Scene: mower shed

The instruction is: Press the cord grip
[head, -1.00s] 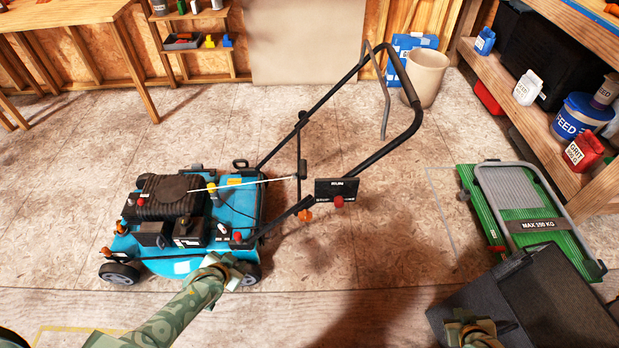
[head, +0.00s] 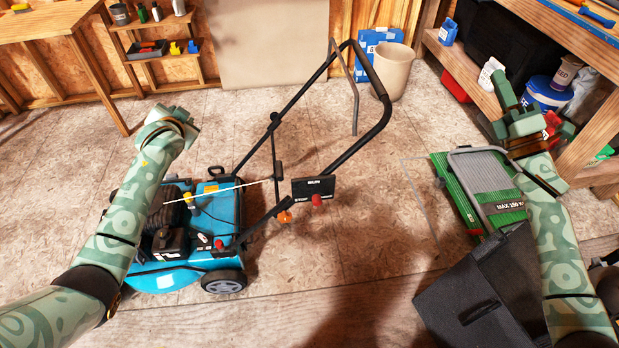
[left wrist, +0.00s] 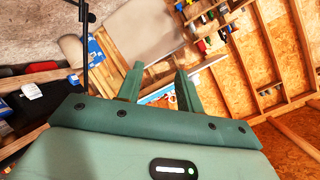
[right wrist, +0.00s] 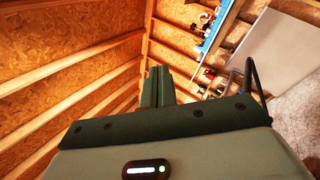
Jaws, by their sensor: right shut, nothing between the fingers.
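The cord grip (head: 278,171) is a small dark handle at the end of a white cord, beside the mower's lower handlebar. The cord stretches from the engine of the blue mower (head: 214,215) to it. My left gripper (head: 178,124) is raised above and left of the mower, apart from the grip. The left wrist view shows its two fingers (left wrist: 160,85) spread and empty. My right gripper (head: 505,90) is held high at the right, near the shelf and far from the grip. Its fingers (right wrist: 157,86) are together with nothing between them.
A black panel with a red knob (head: 313,188) sits on the handlebar, close right of the grip. A dark box (head: 480,290) and a green platform (head: 460,190) lie at the right. A beige bucket (head: 391,72) stands at the back. The floor between is clear.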

